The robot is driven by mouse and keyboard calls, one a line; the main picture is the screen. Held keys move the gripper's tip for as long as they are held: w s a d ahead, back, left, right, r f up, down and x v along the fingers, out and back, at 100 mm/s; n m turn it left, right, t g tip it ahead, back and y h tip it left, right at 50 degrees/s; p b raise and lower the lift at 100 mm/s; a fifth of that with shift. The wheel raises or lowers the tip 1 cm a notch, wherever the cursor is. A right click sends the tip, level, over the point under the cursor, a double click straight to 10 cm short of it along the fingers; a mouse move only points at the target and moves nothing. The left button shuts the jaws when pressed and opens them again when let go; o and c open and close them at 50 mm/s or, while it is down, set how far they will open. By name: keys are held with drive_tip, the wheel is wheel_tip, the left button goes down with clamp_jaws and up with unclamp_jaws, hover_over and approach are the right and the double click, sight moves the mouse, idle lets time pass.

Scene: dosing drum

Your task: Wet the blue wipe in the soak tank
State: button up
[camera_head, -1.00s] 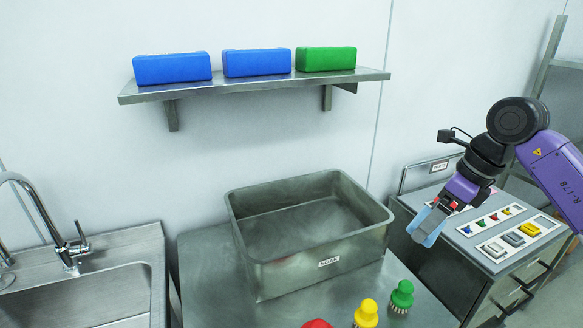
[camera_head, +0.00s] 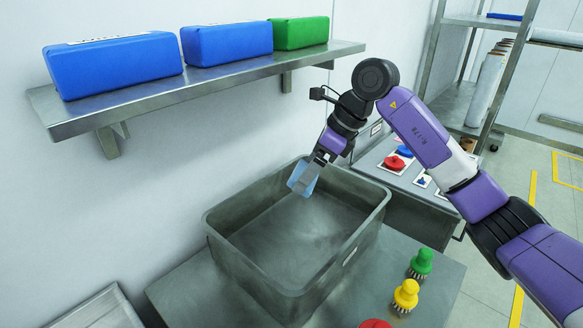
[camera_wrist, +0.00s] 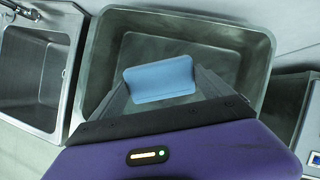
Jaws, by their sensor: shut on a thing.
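The blue wipe (camera_head: 303,178) is a pale blue folded cloth held by my gripper (camera_head: 316,164). It also shows in the wrist view (camera_wrist: 160,79), where my gripper (camera_wrist: 163,88) is shut on it from both sides. The soak tank (camera_head: 228,258) is a grey metal open-topped bin on a steel table. In the wrist view the tank (camera_wrist: 262,62) lies beneath the wipe. I cannot tell how far the wipe is above the tank floor.
A wall shelf (camera_head: 75,122) with two blue boxes (camera_head: 113,65) and a green box (camera_head: 300,33) is above left. A green brush (camera_head: 421,263), a yellow brush (camera_head: 405,296) and a red one (camera_head: 375,324) stand right of the tank. A sink (camera_wrist: 35,75) is at left in the wrist view.

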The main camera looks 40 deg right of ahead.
drive_tip(key=shift+f+b, duration=1.15)
drive_tip(key=shift+f, duration=1.35)
wheel_tip(320, 180, down, 9)
drive_tip(key=b, duration=0.7)
drive_tip(key=shift+r, duration=0.15)
drive_tip(key=shift+r, duration=0.1)
drive_tip(key=shift+r+p, duration=2.8)
drive_tip(key=shift+r, duration=3.05)
drive_tip(key=shift+r+p, duration=0.75)
drive_tip(key=shift+r, duration=1.2)
